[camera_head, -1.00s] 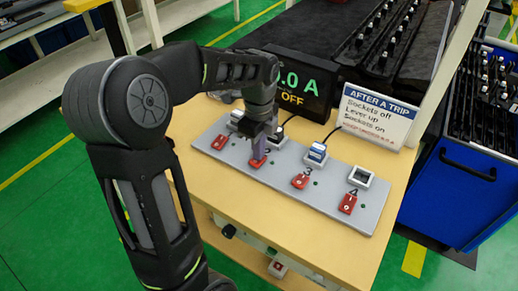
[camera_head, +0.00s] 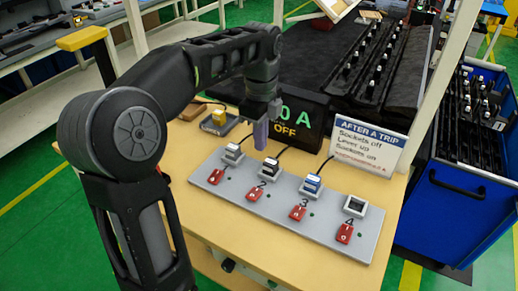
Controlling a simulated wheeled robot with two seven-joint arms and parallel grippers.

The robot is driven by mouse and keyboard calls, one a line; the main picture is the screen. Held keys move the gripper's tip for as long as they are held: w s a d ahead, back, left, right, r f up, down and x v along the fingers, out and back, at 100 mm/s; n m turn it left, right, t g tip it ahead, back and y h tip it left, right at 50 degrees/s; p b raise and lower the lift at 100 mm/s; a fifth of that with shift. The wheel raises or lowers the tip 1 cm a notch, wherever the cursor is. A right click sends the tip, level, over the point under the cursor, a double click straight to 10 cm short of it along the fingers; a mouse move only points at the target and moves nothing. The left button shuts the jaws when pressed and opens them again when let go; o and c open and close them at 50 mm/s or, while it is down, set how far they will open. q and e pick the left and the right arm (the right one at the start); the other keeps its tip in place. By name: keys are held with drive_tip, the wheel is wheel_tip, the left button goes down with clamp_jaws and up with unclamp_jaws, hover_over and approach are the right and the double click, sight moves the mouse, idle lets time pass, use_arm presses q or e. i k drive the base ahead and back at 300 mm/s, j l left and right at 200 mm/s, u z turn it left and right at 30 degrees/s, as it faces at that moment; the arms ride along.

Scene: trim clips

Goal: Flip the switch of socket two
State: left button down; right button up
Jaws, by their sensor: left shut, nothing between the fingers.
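A grey socket strip (camera_head: 275,216) lies on the wooden table with a row of numbered sockets, each with a red switch in front. The red switch of socket two (camera_head: 255,192) is in full view; its tilt is too small to tell. Socket two (camera_head: 270,168) holds a dark plug with a cable. My left gripper (camera_head: 261,146) is shut and empty, pointing down, raised above and behind the strip near sockets one and two. It is apart from the switch. My right gripper is not in view.
A dark display (camera_head: 300,122) reading OFF and an AFTER A TRIP sign (camera_head: 367,148) stand behind the strip. A yellow-topped device (camera_head: 219,120) sits at the table's back left.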

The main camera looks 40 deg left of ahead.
sight(255, 193)
drive_tip(key=k, duration=1)
